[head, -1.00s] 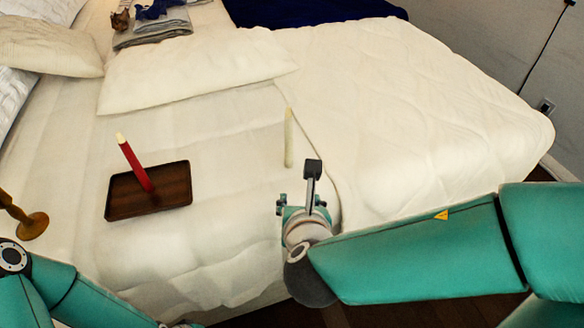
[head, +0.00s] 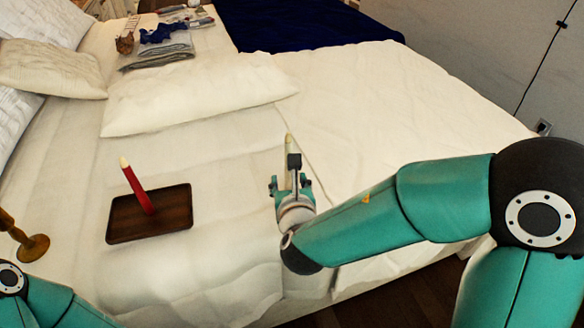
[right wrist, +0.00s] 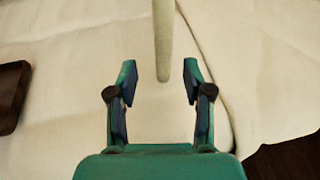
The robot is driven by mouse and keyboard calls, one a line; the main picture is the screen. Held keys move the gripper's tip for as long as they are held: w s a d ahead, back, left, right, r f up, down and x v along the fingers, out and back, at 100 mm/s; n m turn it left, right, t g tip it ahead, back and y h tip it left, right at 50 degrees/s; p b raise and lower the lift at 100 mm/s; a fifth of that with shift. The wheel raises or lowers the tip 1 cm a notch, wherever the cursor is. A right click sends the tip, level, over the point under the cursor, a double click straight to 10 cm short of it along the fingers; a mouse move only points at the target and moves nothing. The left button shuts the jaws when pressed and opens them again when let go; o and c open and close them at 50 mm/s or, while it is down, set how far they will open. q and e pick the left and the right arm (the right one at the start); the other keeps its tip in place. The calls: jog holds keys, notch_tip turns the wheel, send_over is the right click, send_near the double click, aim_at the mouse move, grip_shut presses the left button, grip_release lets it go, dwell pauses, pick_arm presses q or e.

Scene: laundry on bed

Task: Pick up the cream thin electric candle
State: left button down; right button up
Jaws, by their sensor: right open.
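The cream thin electric candle (head: 288,146) stands upright on the bed, and my right gripper hides its lower part in the head view. In the right wrist view the candle (right wrist: 163,40) lies ahead, with its lower end close to the gap between the fingertips. My right gripper (head: 291,183) is open and empty just in front of the candle. In the right wrist view its two fingers (right wrist: 160,82) stand apart on either side of the candle's line. My left arm shows at the lower left, but its gripper is out of view.
A red candle (head: 138,186) leans over a dark wooden tray (head: 120,228) left of my right gripper. A wooden candle holder (head: 33,247) stands at the left edge. A white pillow (head: 200,92), folded clothes (head: 160,55) and a dark blue blanket (head: 300,25) lie farther back.

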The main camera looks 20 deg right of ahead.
aim_at(289, 175)
jog(key=shift+d+x, duration=0.1)
jog(key=shift+x, duration=1.2)
jog(key=shift+d+x, duration=0.15)
jog(key=shift+x, duration=1.2)
jog(key=shift+r, duration=0.1)
grip_shut()
